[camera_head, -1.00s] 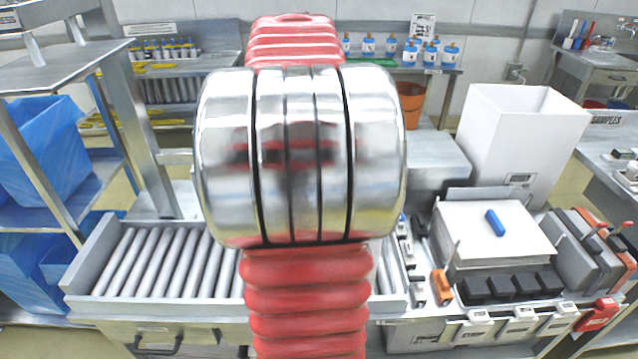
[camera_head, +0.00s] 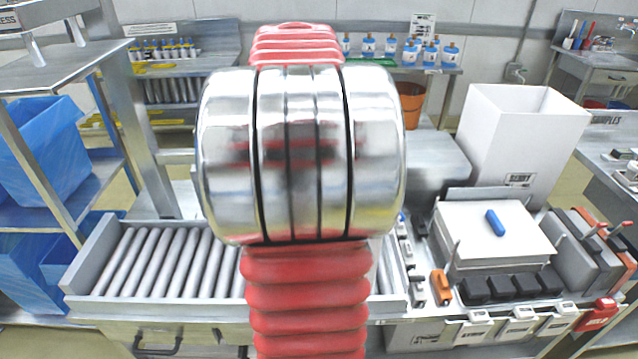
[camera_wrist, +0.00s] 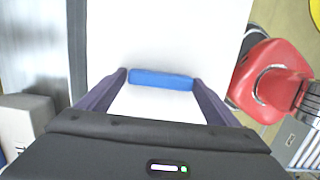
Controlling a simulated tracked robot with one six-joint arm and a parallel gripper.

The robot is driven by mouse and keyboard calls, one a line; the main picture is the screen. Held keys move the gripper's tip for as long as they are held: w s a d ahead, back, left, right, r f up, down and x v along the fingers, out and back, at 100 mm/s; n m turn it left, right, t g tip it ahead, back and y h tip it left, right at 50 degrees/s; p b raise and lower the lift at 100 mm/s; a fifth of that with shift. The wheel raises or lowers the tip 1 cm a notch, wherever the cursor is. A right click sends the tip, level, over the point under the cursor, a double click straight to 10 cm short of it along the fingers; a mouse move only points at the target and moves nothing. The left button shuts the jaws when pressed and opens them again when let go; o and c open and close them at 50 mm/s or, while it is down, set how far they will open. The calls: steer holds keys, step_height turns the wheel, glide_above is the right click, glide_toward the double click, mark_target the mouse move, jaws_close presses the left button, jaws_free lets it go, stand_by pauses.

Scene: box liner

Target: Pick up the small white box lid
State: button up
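A flat white lid (camera_head: 478,232) with a blue handle (camera_head: 495,222) lies on a stand at right in the head view. In the wrist view, a white surface (camera_wrist: 165,35) with a blue handle (camera_wrist: 161,79) fills the middle. I cannot tell whether it is that same lid. My gripper (camera_wrist: 160,76) has two purple fingers, set wide apart. The handle lies across the gap between the fingertips, its ends close to them. I cannot tell whether they touch. In the head view my arm hides the gripper.
A tall open white box (camera_head: 515,135) stands behind the lid stand. A roller conveyor (camera_head: 175,262) runs at left. Black blocks (camera_head: 510,286) and an orange tool (camera_head: 441,286) lie before the stand. Blue bins (camera_head: 40,150) sit on the left shelf.

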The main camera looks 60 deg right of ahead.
steer(key=c, duration=0.8)
steer(key=shift+r, duration=0.15)
step_height(320, 180, up, 10)
steer(key=shift+f, duration=0.1)
steer(key=shift+s, duration=0.1)
stand_by(0.6)
